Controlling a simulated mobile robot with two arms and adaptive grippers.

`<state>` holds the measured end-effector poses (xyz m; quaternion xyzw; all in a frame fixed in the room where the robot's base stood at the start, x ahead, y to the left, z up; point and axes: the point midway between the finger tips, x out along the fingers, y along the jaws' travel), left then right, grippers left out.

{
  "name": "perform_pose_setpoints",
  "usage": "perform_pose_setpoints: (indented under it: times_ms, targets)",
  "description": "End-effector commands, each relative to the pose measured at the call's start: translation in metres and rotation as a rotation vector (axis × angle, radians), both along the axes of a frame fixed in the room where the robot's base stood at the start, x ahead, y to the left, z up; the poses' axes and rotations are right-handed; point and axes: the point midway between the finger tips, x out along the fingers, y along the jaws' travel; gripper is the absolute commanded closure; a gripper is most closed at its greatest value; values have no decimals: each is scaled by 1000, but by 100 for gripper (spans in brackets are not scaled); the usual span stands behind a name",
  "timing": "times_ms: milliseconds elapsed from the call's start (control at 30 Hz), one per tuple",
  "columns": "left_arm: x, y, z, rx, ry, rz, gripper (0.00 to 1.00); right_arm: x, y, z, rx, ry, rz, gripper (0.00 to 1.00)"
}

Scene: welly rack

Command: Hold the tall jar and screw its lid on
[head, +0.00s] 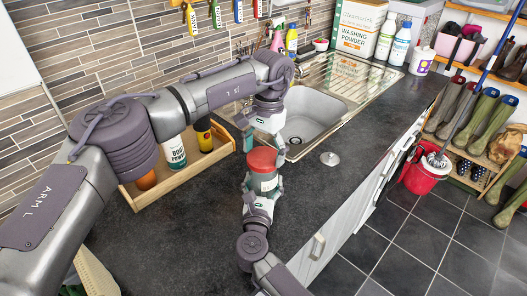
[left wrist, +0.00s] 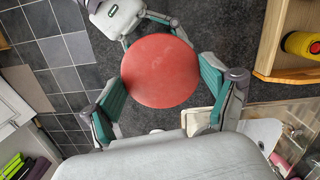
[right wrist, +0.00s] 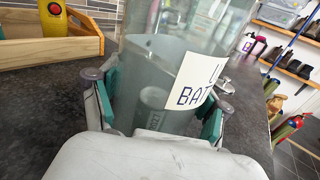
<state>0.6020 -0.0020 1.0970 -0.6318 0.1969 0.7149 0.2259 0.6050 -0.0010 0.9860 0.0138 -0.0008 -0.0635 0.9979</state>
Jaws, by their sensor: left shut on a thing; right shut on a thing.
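The tall clear jar (head: 266,182) stands upright on the dark worktop, with a white label (right wrist: 199,80) that is partly cut off in the right wrist view. A pale cylinder (right wrist: 155,98) shows through its glass. The round red lid (head: 262,159) is at the jar's top; whether its thread grips is hidden. My left gripper (head: 265,147) comes down from above, its green-padded fingers on either side of the lid (left wrist: 160,70), shut on it. My right gripper (right wrist: 160,100) is shut around the lower part of the jar.
A wooden tray (head: 137,197) with bottles stands left of the jar. The sink (head: 312,112) lies behind it, and a small metal disc (head: 330,159) is on the worktop to the right. A red bucket (head: 424,178) stands on the floor.

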Motion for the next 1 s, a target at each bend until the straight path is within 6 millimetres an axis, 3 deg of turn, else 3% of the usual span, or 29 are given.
perform_pose_setpoints:
  times_ms: [167,200,300,667,1000]
  targets:
    - [1,0,1,-1,-4,2,31,-1,1,-1,0,2,2,100]
    - [1,0,1,-1,-4,3,13,-1,1,-1,0,2,2,100]
    - [1,0,1,-1,-4,3,0,-1,1,-1,0,2,2,100]
    - [0,0,2,-1,-2,4,0,-1,1,-1,1,2,1,100]
    - [0,0,41,-1,-2,4,0,0,1,-1,1,2,1,100]
